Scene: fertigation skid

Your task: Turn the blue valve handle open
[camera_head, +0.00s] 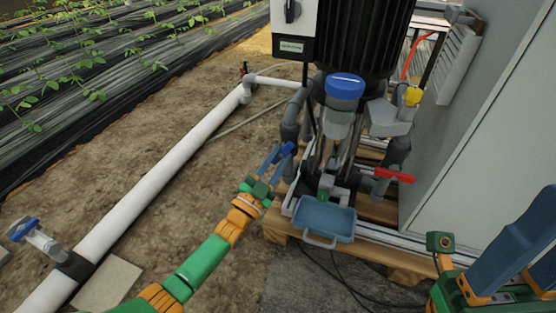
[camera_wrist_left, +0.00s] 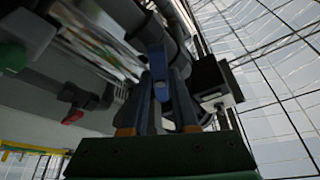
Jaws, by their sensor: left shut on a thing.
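My left gripper (camera_head: 282,152) reaches in from the lower left to the grey pipework at the left side of the skid. In the left wrist view the blue valve handle (camera_wrist_left: 157,65) lies between the two fingers of the left gripper (camera_wrist_left: 160,85), which are shut on it. In the head view the fingers largely hide this handle, and I cannot tell its angle there. My right gripper (camera_head: 515,250) is at the lower right, apart from the skid; its finger gap is not clear.
A second blue-handled valve (camera_head: 24,229) is on the white pipe (camera_head: 165,170) at far left. A red handle (camera_head: 395,175), blue-capped filter (camera_head: 344,86) and blue tray (camera_head: 323,222) are on the skid. A grey cabinet (camera_head: 480,140) bounds the right. Bare soil lies left of the gripper.

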